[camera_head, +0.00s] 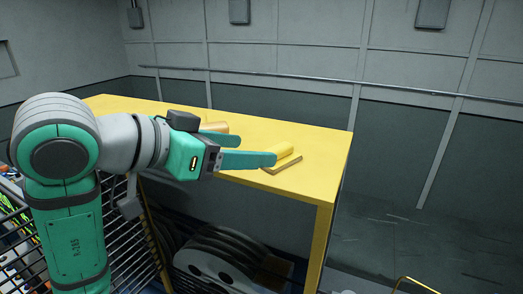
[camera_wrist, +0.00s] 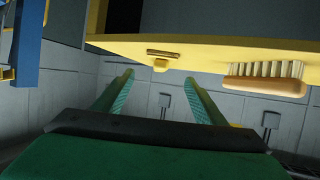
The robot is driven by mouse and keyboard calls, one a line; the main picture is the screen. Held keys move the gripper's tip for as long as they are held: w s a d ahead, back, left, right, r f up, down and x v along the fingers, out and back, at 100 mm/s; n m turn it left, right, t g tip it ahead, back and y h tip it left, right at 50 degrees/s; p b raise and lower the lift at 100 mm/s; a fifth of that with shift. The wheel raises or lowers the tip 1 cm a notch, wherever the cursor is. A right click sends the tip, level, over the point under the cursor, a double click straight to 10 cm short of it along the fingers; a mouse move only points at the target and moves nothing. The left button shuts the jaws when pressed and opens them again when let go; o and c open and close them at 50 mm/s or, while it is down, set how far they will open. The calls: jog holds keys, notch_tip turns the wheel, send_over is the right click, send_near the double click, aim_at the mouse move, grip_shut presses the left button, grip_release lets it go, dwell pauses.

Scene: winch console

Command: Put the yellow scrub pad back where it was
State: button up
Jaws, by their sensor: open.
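The yellow scrub pad (camera_head: 284,155) sits at the right end of the yellow bench top (camera_head: 320,143), on or against a flat brown piece (camera_head: 286,167). In the wrist view, which looks upside down, the pad (camera_wrist: 160,67) shows small beside the brown piece (camera_wrist: 178,54), ahead of and between my fingertips. My gripper (camera_head: 257,149) is open and empty, pointing right along the bench. Its near fingertip overlaps the pad's left end in the head view; I cannot tell whether they touch. Both fingers also show in the wrist view (camera_wrist: 160,75).
A wooden brush with pale bristles (camera_wrist: 268,84) lies on the bench, at the right of the wrist view; in the head view an orange-brown piece shows behind my gripper (camera_head: 219,127). Dark reels (camera_head: 225,262) stand under the bench. Bench top right of the pad is clear.

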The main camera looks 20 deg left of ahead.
jog(key=shift+v, duration=1.45)
